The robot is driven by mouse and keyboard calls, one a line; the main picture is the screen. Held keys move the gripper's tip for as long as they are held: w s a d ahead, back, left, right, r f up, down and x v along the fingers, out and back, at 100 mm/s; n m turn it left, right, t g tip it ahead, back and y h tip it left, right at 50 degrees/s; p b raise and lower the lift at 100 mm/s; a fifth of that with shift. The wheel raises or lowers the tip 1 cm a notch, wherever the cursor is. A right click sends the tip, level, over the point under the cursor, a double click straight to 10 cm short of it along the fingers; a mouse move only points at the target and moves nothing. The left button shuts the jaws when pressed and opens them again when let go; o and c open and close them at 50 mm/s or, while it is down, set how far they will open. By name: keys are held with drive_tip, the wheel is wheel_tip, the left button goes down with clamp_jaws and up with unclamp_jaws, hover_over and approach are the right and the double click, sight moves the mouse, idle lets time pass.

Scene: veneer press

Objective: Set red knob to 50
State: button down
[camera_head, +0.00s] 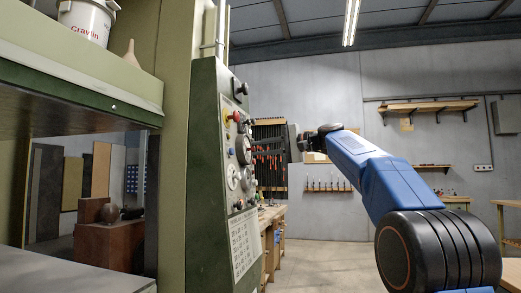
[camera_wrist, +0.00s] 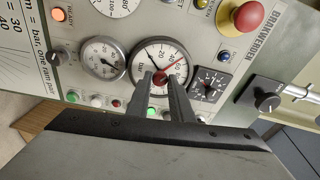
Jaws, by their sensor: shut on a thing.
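The red knob (camera_wrist: 158,78) sits at the centre of a large round dial gauge (camera_wrist: 134,62) on the press panel. In the wrist view my gripper (camera_wrist: 160,76) has its two grey fingers on either side of the knob, shut on it. The fingers hide part of the knob and the lower part of the dial. A thin red pointer (camera_wrist: 178,63) runs up and right from the knob across the white face. Its exact reading is too small to tell. In the head view the gauge (camera_head: 243,149) is seen edge-on, with my gripper to its right.
A red mushroom button (camera_wrist: 245,17) and a black rotary knob (camera_wrist: 267,102) are further right. A workbench (camera_head: 271,215) stands behind the green press cabinet.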

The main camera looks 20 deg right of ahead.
drive_tip(key=c, duration=1.6)
unclamp_jaws()
drive_tip(key=v, duration=1.7)
drive_tip(key=shift+s+d, duration=0.15)
drive_tip(key=shift+d, duration=0.05)
